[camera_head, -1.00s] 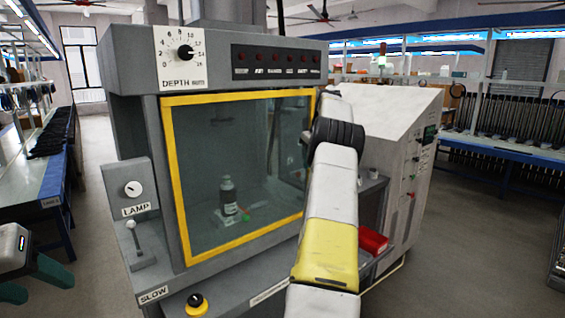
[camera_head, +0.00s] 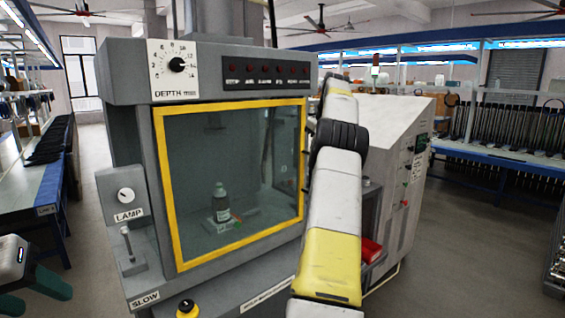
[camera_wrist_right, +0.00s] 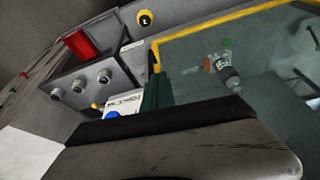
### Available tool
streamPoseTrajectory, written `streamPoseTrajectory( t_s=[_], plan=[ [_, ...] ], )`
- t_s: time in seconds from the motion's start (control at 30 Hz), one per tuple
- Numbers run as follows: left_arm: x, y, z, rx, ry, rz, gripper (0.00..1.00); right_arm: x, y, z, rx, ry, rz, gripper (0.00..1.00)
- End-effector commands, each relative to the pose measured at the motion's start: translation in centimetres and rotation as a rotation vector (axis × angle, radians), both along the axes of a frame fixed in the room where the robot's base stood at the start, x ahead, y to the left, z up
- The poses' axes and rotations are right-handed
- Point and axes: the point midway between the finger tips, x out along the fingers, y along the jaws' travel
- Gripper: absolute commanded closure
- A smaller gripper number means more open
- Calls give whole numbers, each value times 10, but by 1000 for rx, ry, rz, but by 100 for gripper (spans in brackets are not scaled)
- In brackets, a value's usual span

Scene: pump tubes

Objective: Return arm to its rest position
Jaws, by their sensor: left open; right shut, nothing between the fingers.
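My right arm (camera_head: 330,213), white with a yellow band, reaches up in front of the machine's right side in the head view. Its gripper is hidden there. In the right wrist view the right gripper's dark green fingers (camera_wrist_right: 157,90) are together, with nothing visible between them. They lie in front of the machine's yellow-framed window. My left gripper (camera_head: 46,300) is at the lower left of the head view, its dark green fingers apart and empty, clear of the machine.
The grey machine (camera_head: 118,72) has a yellow-framed window (camera_head: 185,262). A red bin (camera_head: 370,251) sits right of my arm. Floor on the right (camera_head: 470,240) is clear.

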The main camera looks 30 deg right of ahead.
Motion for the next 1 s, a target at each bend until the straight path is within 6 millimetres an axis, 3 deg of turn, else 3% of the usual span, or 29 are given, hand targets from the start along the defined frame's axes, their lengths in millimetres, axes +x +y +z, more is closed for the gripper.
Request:
streamPoseTrajectory(
  t_s=[0.3, 0.43, 0.57, 0.67, 0.83, 1.0],
  plan=[
    [0, 0, 0, 0, 0, 0, 49, -4, 1, 10, 1, 1, 0, 100],
    [0, 0, 0, 0, 0, 0, 49, -2, 22, 25, 0, -7, 4, 100],
    [0, 0, 0, 0, 0, 0, 49, -4, 76, 55, 2, -22, 11, 100],
    [0, 0, 0, 0, 0, 0, 49, -16, 130, 77, 6, -39, 13, 100],
    [0, 0, 0, 0, 0, 0, 49, -58, 216, 97, 21, -69, 10, 100],
    [0, 0, 0, 0, 0, 0, 49, -121, 291, 93, 46, -103, 8, 100]
  ],
)
